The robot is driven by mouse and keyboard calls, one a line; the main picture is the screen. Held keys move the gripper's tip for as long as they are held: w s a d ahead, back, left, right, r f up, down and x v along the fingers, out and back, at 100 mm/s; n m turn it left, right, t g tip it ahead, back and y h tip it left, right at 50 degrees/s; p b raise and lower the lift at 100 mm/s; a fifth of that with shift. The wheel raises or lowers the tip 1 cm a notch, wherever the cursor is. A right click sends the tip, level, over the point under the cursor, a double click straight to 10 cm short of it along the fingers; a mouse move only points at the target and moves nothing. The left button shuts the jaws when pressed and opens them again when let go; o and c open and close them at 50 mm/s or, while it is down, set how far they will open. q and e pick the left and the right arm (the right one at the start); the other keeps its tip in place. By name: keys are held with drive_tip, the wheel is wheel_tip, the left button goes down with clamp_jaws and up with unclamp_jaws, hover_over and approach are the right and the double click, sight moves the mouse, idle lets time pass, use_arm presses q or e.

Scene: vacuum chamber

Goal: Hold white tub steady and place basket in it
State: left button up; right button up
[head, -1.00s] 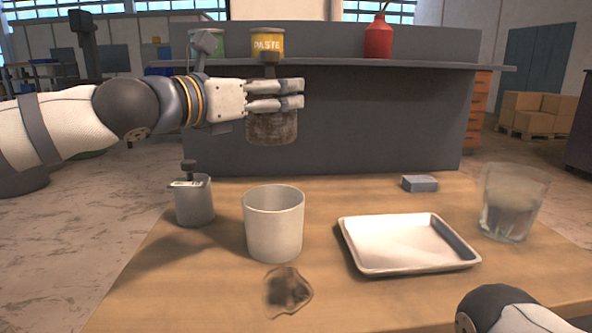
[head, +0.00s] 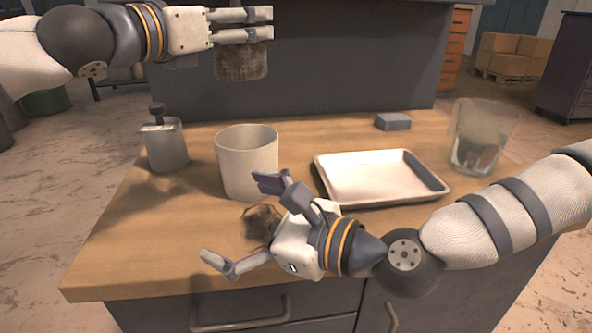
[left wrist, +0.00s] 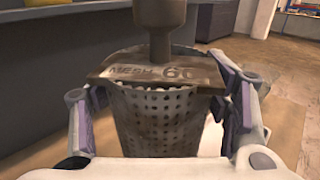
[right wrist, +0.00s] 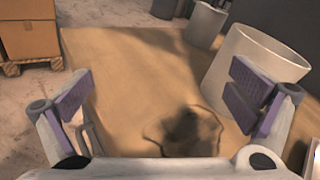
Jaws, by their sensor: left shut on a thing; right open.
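The white tub (head: 247,165) stands upright on the wooden table, its opening facing up. It also shows at the right of the right wrist view (right wrist: 262,48). My left gripper (head: 268,24) is shut on the basket (head: 241,64), high above the table behind the tub. The left wrist view shows the basket (left wrist: 150,115) as a perforated, brown-stained cup with a stem and a bar marked "MESH 60", upright between the fingers. My right gripper (head: 234,218) is open, low in front of the tub. Its upper finger appears close to the tub; contact cannot be told.
A brown patch in a clear, irregular outline (head: 260,222) lies on the table by my right gripper. A grey canister (head: 165,148) stands left of the tub. A white tray (head: 375,178), a grey block (head: 393,122) and a clear glass (head: 480,140) are to the right.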

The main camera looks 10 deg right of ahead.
drive_tip(key=w+d+m+t, duration=0.1)
drive_tip(key=w+d+m, duration=0.1)
drive_tip(key=w+d+r+m+t+h, duration=0.1)
drive_tip(key=w+d, duration=0.1)
drive_tip(key=d, duration=0.1)
drive_tip(key=w+d+r+m+t+h, duration=0.1)
drive_tip(key=w+d+m+t, duration=0.1)
drive_tip(key=d, duration=0.1)
drive_tip(key=shift+d+m, duration=0.2)
drive_tip(key=shift+m, duration=0.1)
drive_tip(key=shift+w+d+r, duration=0.15)
drive_tip(key=shift+w+d, duration=0.05)
drive_tip(key=shift+w, duration=0.1)
approach(250, 147)
drive_tip(key=a+r, duration=0.1)
drive_tip(key=a, duration=0.1)
drive_tip(key=w+a+r, duration=0.1)
drive_tip(key=a, duration=0.1)
drive_tip(key=w+a+r, duration=0.1)
drive_tip(key=shift+a, duration=0.4)
drive_tip(key=c, duration=0.9)
use_arm(q)
wheel_tip(250, 147, down, 13)
use_arm(e)
drive_tip(key=shift+f, duration=0.1)
drive_tip(key=shift+c, duration=0.2)
